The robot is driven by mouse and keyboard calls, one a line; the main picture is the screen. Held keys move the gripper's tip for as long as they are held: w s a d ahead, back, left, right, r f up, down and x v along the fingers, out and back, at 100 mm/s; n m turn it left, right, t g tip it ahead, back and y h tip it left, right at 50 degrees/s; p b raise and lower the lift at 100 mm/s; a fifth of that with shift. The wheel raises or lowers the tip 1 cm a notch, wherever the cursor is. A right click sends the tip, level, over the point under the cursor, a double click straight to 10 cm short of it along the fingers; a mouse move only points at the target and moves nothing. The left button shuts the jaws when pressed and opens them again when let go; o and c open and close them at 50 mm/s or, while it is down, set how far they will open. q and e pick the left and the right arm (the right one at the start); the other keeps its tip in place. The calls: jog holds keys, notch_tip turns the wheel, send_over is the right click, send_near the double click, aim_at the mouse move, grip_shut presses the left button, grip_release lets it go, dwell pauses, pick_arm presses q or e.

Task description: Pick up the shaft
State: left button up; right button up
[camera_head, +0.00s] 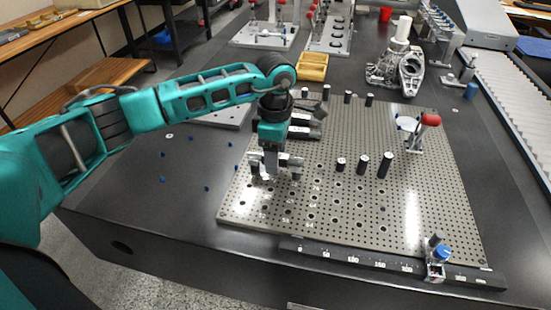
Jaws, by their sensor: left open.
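My left gripper (276,168) points down over the left part of the perforated metal plate (330,205). Its two fingers are apart, and I see nothing clearly held between them. Dark horizontal bar-like pieces with lighter ends (306,131) lie just behind the gripper, partly hidden by it. A tall dark upright cylinder (385,165) stands on the plate to the right of the gripper, apart from it, beside two shorter posts (352,164). I cannot tell for sure which of these is the shaft. My right gripper is not in view.
A red-topped clamp or stand (424,130) stands on the plate's right side. A ruled bar (350,259) with a blue-knobbed slider (438,258) runs along the front edge. A yellow tray (313,66) and a metal casting (400,68) stand behind. The plate's front middle is clear.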

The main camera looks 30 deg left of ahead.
pick_arm(q)
grip_shut()
dwell(0.4)
jog(key=shift+r, duration=0.2)
